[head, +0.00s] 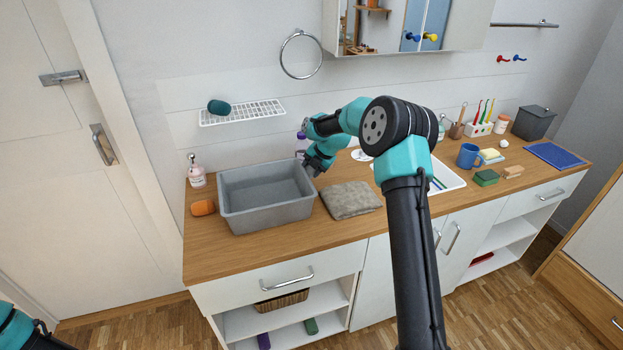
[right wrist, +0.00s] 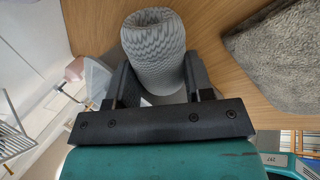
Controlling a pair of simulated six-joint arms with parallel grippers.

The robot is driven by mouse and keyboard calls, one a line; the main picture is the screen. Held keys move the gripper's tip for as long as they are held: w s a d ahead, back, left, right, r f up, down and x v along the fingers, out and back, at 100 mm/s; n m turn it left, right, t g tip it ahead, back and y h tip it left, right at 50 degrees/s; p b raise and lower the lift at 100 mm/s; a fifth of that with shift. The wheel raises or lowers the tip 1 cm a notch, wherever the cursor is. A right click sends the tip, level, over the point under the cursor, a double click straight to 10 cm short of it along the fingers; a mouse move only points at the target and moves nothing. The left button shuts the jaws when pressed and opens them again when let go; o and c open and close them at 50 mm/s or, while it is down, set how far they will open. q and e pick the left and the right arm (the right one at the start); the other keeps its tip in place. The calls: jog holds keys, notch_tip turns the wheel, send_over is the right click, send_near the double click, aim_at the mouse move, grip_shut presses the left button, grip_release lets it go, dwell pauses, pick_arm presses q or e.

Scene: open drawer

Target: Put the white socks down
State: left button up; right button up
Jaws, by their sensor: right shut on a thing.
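My right gripper (head: 312,170) is over the counter between the grey bin and the folded grey towel. In the right wrist view its two fingers are shut on a rolled bundle, the socks (right wrist: 155,48), whitish grey with a fine zigzag pattern. The bundle stands out beyond the fingertips, with the wooden counter around it. In the head view I cannot make the socks out; gripper and arm cover that spot. I cannot tell whether the socks touch the counter. Only a piece of my left arm shows at the bottom left corner; its gripper is out of view.
The empty-looking grey bin (head: 265,221) stands left of the gripper. The folded grey towel (head: 350,200) lies to its right, also in the wrist view (right wrist: 285,50). An orange item (head: 203,208) and a soap bottle (head: 196,175) stand at the left. A wire shelf (head: 245,112) hangs above.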

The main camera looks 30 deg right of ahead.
notch_tip(320, 180, up, 12)
dwell(0.3)
jog(key=shift+r, duration=0.1)
dwell(0.3)
